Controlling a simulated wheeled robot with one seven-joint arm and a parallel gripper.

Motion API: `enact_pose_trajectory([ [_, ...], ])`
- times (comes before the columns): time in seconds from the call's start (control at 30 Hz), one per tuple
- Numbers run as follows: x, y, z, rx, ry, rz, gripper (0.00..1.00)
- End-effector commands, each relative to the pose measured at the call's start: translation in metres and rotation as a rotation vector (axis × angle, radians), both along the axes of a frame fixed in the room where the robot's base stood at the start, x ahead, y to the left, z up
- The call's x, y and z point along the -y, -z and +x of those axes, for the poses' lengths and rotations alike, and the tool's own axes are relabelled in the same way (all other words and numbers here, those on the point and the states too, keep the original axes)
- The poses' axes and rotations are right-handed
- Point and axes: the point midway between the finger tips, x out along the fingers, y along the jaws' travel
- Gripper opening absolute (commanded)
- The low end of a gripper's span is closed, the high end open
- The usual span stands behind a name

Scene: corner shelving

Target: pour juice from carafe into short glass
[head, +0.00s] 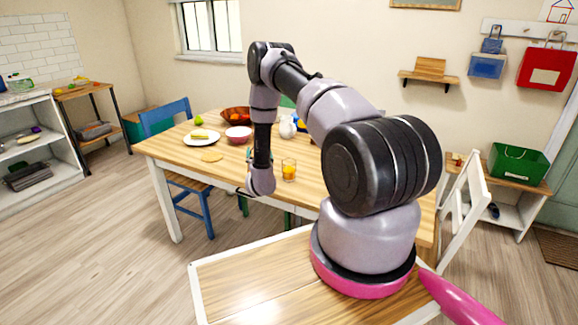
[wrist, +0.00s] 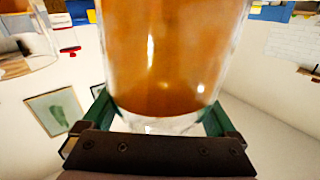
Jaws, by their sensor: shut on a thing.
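A clear glass vessel of amber juice, which I take for the carafe (wrist: 170,60), fills the middle of the wrist view. My gripper (wrist: 158,116) is shut on it, with a green finger on each side near its thick clear base. In the head view my gripper (head: 246,191) is low at the table's near edge, and I cannot make out the carafe there. A short glass (head: 289,170) with orange juice in it stands on the table just right of my gripper. Part of a clear glass (wrist: 28,45) shows at the wrist view's upper left.
The wooden table (head: 222,173) also holds a white plate (head: 188,138) with yellow food, a pink-red bowl (head: 238,139), a brown fruit bowl (head: 230,113) and a white teapot (head: 287,127). A blue chair (head: 167,115) stands at the left. A white chair (head: 463,200) is at the right.

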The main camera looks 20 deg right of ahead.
Motion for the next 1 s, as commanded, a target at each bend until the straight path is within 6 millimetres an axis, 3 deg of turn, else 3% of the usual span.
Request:
enact_pose_trajectory([
  [0.23,-0.002,-0.004,0.002,-0.030,-0.001,-0.110,0.00],
  [0.63,-0.001,-0.052,0.002,-0.031,0.000,-0.113,0.00],
  [1.0,-0.001,-0.059,0.000,-0.033,-0.004,-0.113,0.00],
])
